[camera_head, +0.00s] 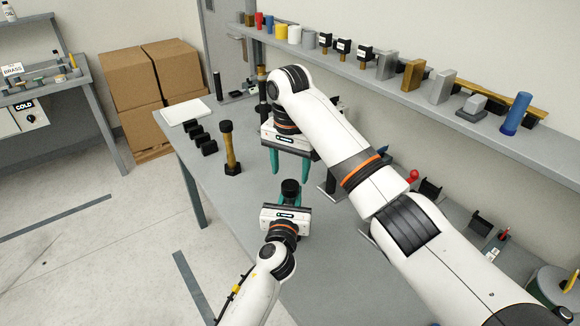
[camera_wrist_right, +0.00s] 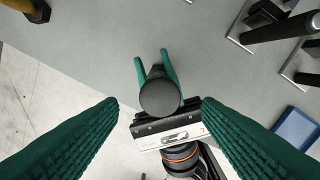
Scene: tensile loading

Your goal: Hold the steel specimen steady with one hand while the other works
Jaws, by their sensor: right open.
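My left gripper (camera_head: 291,198) is low over the table, its teal fingers partly closed on either side of a dark-capped upright piece (camera_head: 291,187), which I take for the steel specimen. From above, in the right wrist view, its round dark top (camera_wrist_right: 160,97) hides the shaft and the finger contact. My right gripper (camera_head: 290,166) is open and empty, farther back over the table, fingers pointing down. In the right wrist view its fingers (camera_wrist_right: 160,112) spread wide, with the left gripper (camera_wrist_right: 155,65) and dark top below, between them.
A brass-coloured specimen with black ends (camera_head: 231,150) stands left of the right gripper, beside several black blocks (camera_head: 203,137). A white sheet (camera_head: 183,112) lies at the table's far left. A shelf (camera_head: 340,68) with samples runs along the wall. Black fixtures (camera_head: 430,190) stand at right.

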